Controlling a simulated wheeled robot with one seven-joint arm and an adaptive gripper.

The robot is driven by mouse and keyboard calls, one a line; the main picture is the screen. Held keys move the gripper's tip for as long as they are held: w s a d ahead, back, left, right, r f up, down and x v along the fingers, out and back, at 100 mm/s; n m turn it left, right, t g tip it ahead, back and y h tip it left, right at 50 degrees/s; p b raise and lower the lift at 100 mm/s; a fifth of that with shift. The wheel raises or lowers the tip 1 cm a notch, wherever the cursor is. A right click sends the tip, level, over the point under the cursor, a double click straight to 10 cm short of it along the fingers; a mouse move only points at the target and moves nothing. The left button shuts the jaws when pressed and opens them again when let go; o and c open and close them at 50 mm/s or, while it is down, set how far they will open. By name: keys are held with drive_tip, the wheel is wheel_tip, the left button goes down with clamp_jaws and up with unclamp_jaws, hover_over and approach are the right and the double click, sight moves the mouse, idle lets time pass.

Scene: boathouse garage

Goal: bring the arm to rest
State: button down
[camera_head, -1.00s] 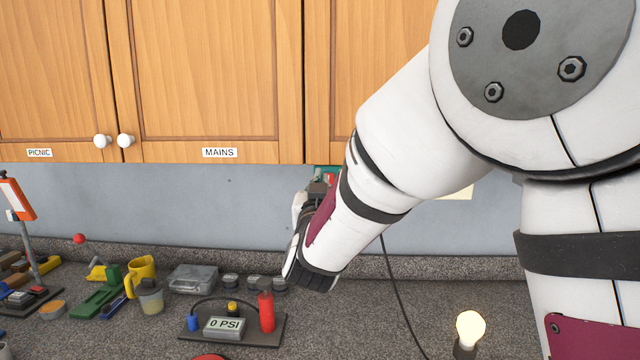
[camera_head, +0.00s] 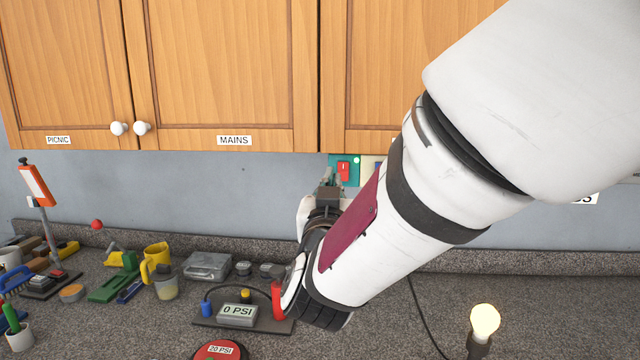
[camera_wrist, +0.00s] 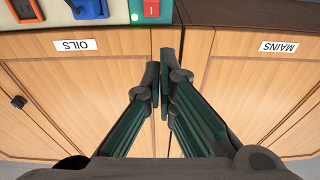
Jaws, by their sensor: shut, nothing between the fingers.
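My gripper (camera_head: 330,178) is at the end of my white arm, which reaches in from the upper right in the head view. It is up near the wall, just below the wooden cabinets. In the wrist view my gripper (camera_wrist: 160,80) has its two dark green fingers together, with nothing between them. Its tips appear in front of the cabinet doors and near a red switch (camera_wrist: 151,8). The same red switch (camera_head: 343,171) shows on a teal plate behind the gripper in the head view. I cannot tell whether they touch.
Below my forearm is a pump board with a "0 PSI" display (camera_head: 238,314). A lit bulb (camera_head: 484,322) stands at right. A yellow mug (camera_head: 155,260), a clear box (camera_head: 207,266) and other small items crowd the left counter. The cabinets (camera_head: 230,70) hang above.

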drive_tip(key=s+d+f+g+y, duration=0.1)
drive_tip(key=s+d+f+g, duration=0.2)
drive_tip(key=s, duration=0.6)
drive_tip(key=s+d+f+n+g+y, duration=0.1)
drive_tip(key=s+d+f+g, duration=0.2)
drive_tip(key=s+d+g, duration=0.3)
drive_tip(key=s+d+f+g, duration=0.4)
drive_tip(key=s+d+g, duration=0.1)
drive_tip(key=s, duration=0.9)
drive_tip(key=shift+d+n+y, duration=0.3)
drive_tip(key=shift+y, duration=0.1)
